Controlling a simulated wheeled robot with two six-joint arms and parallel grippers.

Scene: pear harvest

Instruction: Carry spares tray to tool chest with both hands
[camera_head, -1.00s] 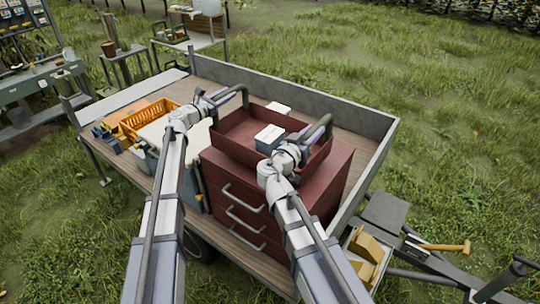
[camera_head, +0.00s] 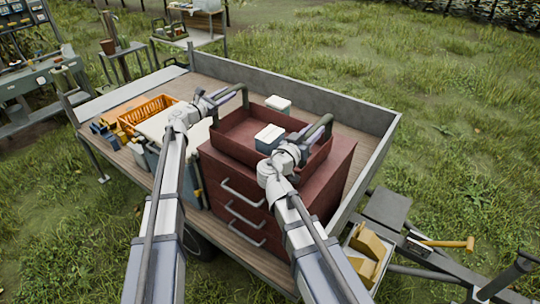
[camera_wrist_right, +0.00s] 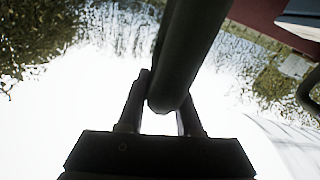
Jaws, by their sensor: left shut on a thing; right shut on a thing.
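The spares tray (camera_head: 232,144) is a dark red open tray with a dark upright handle at each end. It is over the top of the red tool chest (camera_head: 225,172), which has several drawers with grey pulls. I cannot tell whether the tray touches the chest top. A blue box with a white lid (camera_head: 269,137) is in the tray. My left gripper (camera_head: 224,96) is shut on the left handle (camera_head: 244,96). My right gripper (camera_head: 309,137) is shut on the right handle (camera_head: 325,122). The right wrist view shows the dark handle bar (camera_wrist_right: 185,55) between the fingers (camera_wrist_right: 160,112).
The chest stands on a trailer bed with raised grey side walls (camera_head: 305,93). A white-lidded box (camera_head: 278,103) shows at the tray's far side. An orange crate (camera_head: 150,110) and a white-lidded cooler (camera_head: 155,127) are left of the chest. Benches stand beyond on grass.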

